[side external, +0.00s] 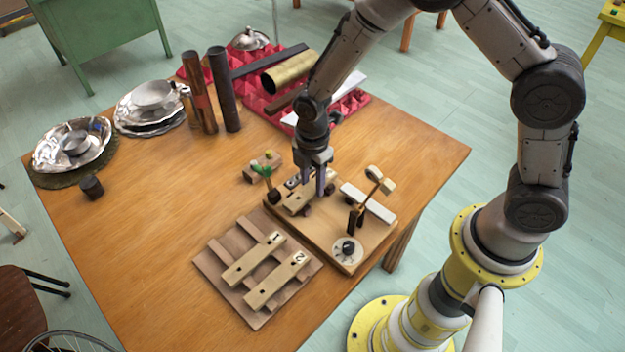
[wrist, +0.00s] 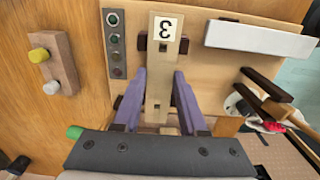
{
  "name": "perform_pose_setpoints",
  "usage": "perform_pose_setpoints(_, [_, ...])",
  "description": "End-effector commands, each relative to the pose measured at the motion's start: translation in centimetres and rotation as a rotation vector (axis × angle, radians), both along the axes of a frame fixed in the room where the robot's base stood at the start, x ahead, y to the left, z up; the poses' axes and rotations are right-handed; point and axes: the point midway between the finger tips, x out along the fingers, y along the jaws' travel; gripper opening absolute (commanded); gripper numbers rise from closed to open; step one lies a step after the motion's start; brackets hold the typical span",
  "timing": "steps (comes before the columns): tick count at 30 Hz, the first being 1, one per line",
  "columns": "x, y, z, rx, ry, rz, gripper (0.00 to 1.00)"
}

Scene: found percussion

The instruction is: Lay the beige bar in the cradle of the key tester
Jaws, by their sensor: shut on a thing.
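The beige bar (wrist: 158,90), marked 3 at its far end, lies between the fingers of my gripper (wrist: 160,75), which is shut on it. In the side view the bar (side external: 298,201) is over the left part of the key tester (side external: 335,238), a wooden board. Dark cradle pieces (wrist: 184,45) flank the bar near its numbered end in the wrist view. The bar hides the middle of the cradle, and I cannot tell whether it rests there. My gripper (side external: 320,188) points down and partly covers the bar in the side view.
Bars marked 1 (side external: 252,262) and 2 (side external: 277,283) lie on a rack in front. The tester carries a white plate (side external: 368,203), a mallet (side external: 376,178) and a dial (side external: 347,250). A small block with colored knobs (wrist: 53,62) stands to its left.

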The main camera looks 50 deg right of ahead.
Motion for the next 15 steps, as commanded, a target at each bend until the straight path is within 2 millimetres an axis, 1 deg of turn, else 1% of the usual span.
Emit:
perform_pose_setpoints(1, [0.01,0.0,-0.16,0.0,0.0,0.0,0.0])
perform_pose_setpoints(2, [-0.02,-0.01,-0.22,0.0,0.001,0.0,0.43])
perform_pose_setpoints(6, [-0.02,-0.01,-0.18,0.0,0.001,0.0,0.68])
perform_pose_setpoints(7, [-0.02,-0.01,-0.18,0.0,0.001,0.0,0.71])
perform_pose_setpoints(15, [-0.01,0.0,-0.13,0.0,0.001,0.0,0.71])
